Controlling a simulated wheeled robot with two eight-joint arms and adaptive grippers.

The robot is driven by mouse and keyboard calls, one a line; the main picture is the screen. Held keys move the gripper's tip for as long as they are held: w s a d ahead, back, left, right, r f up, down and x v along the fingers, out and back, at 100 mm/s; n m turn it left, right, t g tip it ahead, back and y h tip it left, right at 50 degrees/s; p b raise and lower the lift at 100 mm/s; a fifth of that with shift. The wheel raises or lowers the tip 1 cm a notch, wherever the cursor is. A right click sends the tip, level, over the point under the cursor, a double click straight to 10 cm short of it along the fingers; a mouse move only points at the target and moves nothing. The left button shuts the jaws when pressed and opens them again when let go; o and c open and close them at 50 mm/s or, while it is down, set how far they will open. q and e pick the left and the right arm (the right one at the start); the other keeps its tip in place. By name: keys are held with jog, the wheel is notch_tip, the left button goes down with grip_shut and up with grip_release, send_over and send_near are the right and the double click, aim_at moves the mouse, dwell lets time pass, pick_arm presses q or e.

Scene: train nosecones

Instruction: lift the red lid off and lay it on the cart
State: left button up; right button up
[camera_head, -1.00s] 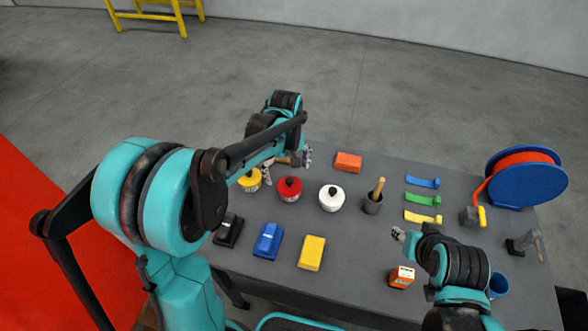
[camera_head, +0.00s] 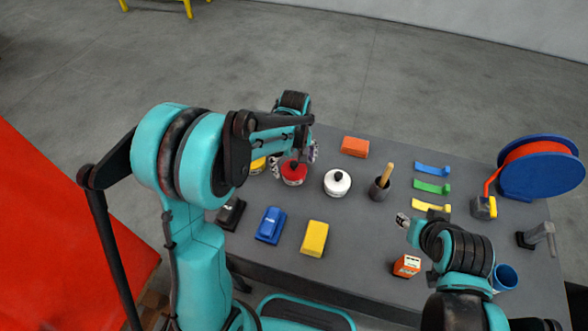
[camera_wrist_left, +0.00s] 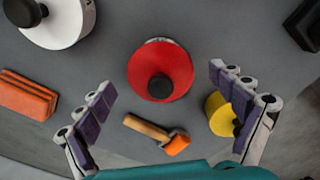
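The red lid (camera_head: 294,168) with its black knob sits on a white pot on the grey cart (camera_head: 262,258). In the left wrist view the red lid (camera_wrist_left: 160,72) lies ahead of and between my spread fingers, not touched by them there. My left gripper (camera_head: 295,154) is open over the red-lidded pot, its fingers to either side in the head view; it also shows in the left wrist view (camera_wrist_left: 165,98). My right gripper (camera_head: 403,220) is over the right part of the cart, small in view, and its opening is unclear.
A white-lidded pot (camera_head: 338,181) stands right of the red one. A yellow pot (camera_wrist_left: 220,115) and an orange-headed hammer (camera_wrist_left: 155,131) lie close by. Blue (camera_head: 270,225) and yellow (camera_head: 314,238) blocks sit in front. Bare cart top lies between these rows.

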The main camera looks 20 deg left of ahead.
pick_arm(q)
jog(key=c, duration=1)
jog(key=shift+s, duration=0.1)
jog(key=c, duration=0.3)
jog(key=shift+c, duration=0.2)
